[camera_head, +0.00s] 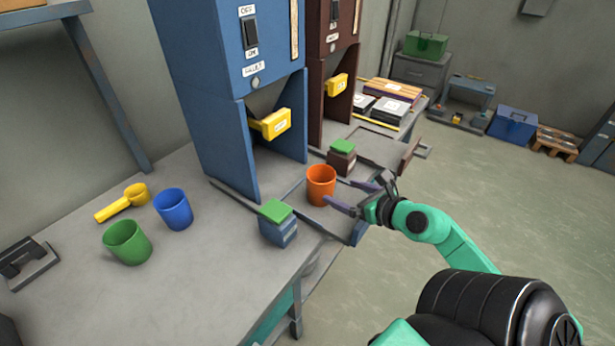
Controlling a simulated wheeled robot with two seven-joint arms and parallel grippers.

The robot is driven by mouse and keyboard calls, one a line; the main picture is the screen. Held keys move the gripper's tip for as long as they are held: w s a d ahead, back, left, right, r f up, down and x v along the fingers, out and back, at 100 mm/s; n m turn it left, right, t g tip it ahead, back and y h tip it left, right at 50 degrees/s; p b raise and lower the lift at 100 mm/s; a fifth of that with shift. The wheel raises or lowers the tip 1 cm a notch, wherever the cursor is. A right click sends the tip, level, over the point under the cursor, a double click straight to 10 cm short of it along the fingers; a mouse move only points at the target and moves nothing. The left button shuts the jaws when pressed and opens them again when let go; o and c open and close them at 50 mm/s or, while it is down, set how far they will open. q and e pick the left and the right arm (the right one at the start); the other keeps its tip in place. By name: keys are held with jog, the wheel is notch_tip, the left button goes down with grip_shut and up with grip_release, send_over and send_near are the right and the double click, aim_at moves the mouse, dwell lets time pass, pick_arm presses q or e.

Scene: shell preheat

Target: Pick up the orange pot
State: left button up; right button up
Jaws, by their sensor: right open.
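The orange pot (321,186) stands upright at the front of the blue machine, near the bench's right edge. My right gripper (345,194) comes in from the right at the pot's height. Its two fingers are spread. One fingertip reaches close to the pot's lower right side and the other lies behind and to the right of it. I cannot tell whether a finger touches the pot. My left gripper is not in view.
A blue block with green top (279,224) stands left of the pot, and a brown one (342,157) behind it. The blue machine (236,90) rises behind. The bench front (200,310) is clear.

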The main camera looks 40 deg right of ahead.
aim_at(331, 186)
jog(key=x, duration=0.6)
jog(key=shift+w+f+p, duration=0.1)
jog(key=shift+w+p, duration=0.25)
jog(key=x, duration=0.6)
jog(key=shift+w+a+f, duration=0.2)
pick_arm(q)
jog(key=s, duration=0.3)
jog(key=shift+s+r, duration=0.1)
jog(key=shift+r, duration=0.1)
pick_arm(e)
jog(key=shift+s, duration=0.1)
jog(key=c, duration=1.3)
jog(key=shift+r, duration=0.15)
